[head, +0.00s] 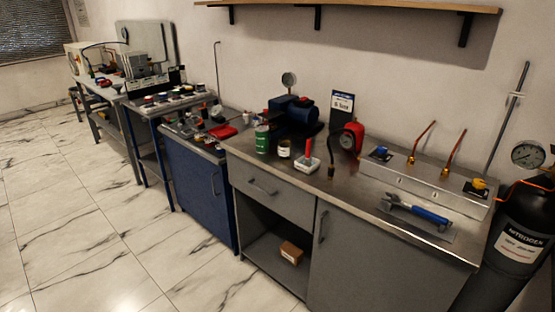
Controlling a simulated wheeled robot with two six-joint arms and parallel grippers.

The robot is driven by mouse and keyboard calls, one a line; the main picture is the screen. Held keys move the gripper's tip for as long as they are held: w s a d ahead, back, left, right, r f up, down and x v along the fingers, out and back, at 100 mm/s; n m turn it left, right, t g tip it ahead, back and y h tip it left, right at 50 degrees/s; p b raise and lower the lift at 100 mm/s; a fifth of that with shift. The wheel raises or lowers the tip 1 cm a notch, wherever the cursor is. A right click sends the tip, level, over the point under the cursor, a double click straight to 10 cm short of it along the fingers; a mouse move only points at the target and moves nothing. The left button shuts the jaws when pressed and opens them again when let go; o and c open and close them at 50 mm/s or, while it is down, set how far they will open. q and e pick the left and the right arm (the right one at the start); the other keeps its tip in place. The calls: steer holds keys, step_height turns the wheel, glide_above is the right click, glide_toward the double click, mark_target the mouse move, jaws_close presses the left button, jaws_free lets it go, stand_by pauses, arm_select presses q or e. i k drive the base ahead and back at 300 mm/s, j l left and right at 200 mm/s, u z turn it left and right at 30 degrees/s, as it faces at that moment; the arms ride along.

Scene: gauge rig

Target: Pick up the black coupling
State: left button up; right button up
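I cannot pick out the black coupling with certainty in the head view. A small dark piece (331,171) stands on the steel worktop (345,188) beside a white dish (306,165); it is too small to tell whether it is the coupling or the end of a dark hose. Neither of my grippers shows in this view.
The bench holds a green can (262,140), a blue-black pump (294,114), a red device (353,136) and a blue-handled tool (418,211). A black nitrogen cylinder (517,240) stands at the right. The marble floor (90,220) in front is clear.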

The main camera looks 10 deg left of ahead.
mark_target(331, 169)
steer(key=i+l, duration=0.2)
steer(key=i, duration=0.25)
steer(key=i+l, duration=0.2)
steer(key=i, duration=0.25)
steer(key=k+z, duration=0.15)
